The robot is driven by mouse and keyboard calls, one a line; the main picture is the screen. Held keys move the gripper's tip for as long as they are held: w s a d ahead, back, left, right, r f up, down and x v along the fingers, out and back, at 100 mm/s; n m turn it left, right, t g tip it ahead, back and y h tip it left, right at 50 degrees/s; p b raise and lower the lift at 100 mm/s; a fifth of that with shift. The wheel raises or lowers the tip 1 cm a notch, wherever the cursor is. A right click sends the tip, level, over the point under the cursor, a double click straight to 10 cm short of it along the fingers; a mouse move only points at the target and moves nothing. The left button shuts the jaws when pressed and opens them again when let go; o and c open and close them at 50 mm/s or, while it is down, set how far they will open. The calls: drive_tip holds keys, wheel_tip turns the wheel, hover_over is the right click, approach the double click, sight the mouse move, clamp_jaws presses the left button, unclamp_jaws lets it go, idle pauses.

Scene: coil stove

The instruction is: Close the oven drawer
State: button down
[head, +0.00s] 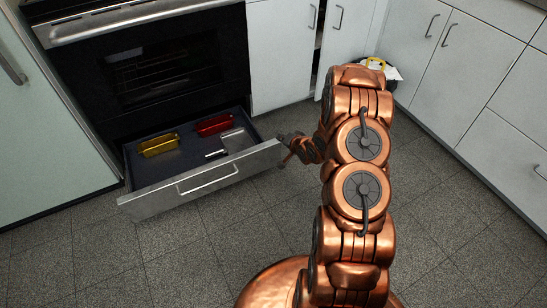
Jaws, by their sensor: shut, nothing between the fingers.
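The oven drawer (203,187) is pulled out below the black oven (155,70), at the left of the head view. Its silver front panel carries a bar handle (208,181). Inside lie a yellow dish (158,146), a red dish (214,125) and a clear or grey item (237,139). My gripper (284,159) is at the right end of the drawer front, close to its corner. It is shut and holds nothing. I cannot tell whether it touches the panel.
White cabinets stand behind (280,50) and to the right (470,60). A dark bag with yellow and white items (380,70) sits in the back corner. A pale green appliance (45,130) stands at the left. The tiled floor (180,265) before the drawer is clear.

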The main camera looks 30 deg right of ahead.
wheel_tip(320, 180, down, 10)
drive_tip(key=s+m+t+b, duration=0.2)
drive_tip(key=m+t+b, duration=0.1)
drive_tip(key=b, duration=0.2)
drive_tip(key=m+t+b, duration=0.3)
drive_tip(key=m+b, duration=0.1)
drive_tip(key=m, duration=0.1)
approach(271, 147)
drive_tip(key=shift+h, duration=0.3)
drive_tip(key=w+b, duration=0.1)
drive_tip(key=w, duration=0.1)
drive_tip(key=w+b, duration=0.1)
drive_tip(key=b, duration=0.1)
drive_tip(key=w+b, duration=0.1)
drive_tip(key=w, duration=0.1)
drive_tip(key=shift+w+a+f, duration=0.1)
drive_tip(key=shift+w+a, duration=0.2)
drive_tip(key=shift+w, duration=0.05)
drive_tip(key=shift+w+r+b, duration=0.2)
drive_tip(key=shift+w+b, duration=0.25)
drive_tip(key=shift+w, duration=0.3)
